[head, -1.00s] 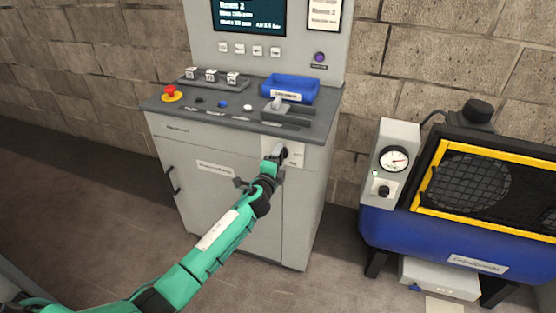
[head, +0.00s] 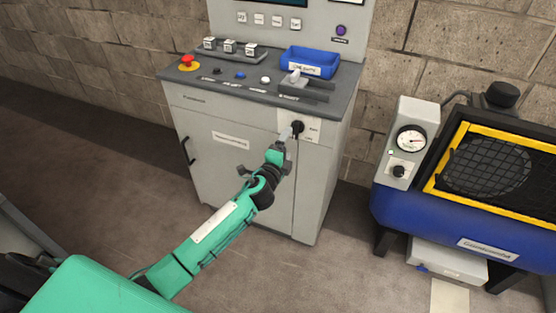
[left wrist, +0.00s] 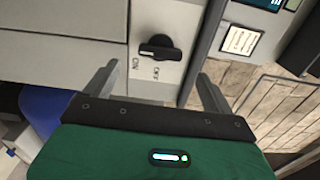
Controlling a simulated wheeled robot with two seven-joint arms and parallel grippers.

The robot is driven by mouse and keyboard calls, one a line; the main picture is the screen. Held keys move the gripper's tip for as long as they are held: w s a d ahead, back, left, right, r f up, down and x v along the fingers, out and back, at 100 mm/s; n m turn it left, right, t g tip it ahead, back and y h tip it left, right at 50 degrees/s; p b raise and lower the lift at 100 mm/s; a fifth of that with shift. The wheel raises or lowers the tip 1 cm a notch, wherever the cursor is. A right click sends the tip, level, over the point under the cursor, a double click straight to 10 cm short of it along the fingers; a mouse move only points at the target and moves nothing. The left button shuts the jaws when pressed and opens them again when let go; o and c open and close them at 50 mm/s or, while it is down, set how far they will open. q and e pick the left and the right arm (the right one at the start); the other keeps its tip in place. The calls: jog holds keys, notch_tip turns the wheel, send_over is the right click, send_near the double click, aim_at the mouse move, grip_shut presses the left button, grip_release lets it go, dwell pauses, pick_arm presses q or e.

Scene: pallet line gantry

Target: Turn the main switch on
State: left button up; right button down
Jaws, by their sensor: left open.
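The main switch is a black rotary knob on a pale plate, high on the right of the grey cabinet's front, in the head view (head: 298,127). In the left wrist view the knob (left wrist: 158,48) lies roughly crosswise in the picture, with small labels beside it. My left gripper (head: 287,137) is just in front and to the lower left of the knob. In the left wrist view its two fingers (left wrist: 156,78) are spread wide, with the knob beyond the gap and nothing between them. No contact shows. My right gripper is not in view.
The grey cabinet (head: 240,180) carries a red emergency button (head: 187,62), several small controls and a blue tray (head: 309,61) on top. A blue machine with a yellow frame (head: 490,140) and a gauge stands at the right. Bare floor lies in front of the cabinet.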

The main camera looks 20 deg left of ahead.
pick_arm(q)
jog(key=s, duration=0.6)
jog(key=shift+s+a, duration=0.15)
jog(key=shift+s, duration=0.2)
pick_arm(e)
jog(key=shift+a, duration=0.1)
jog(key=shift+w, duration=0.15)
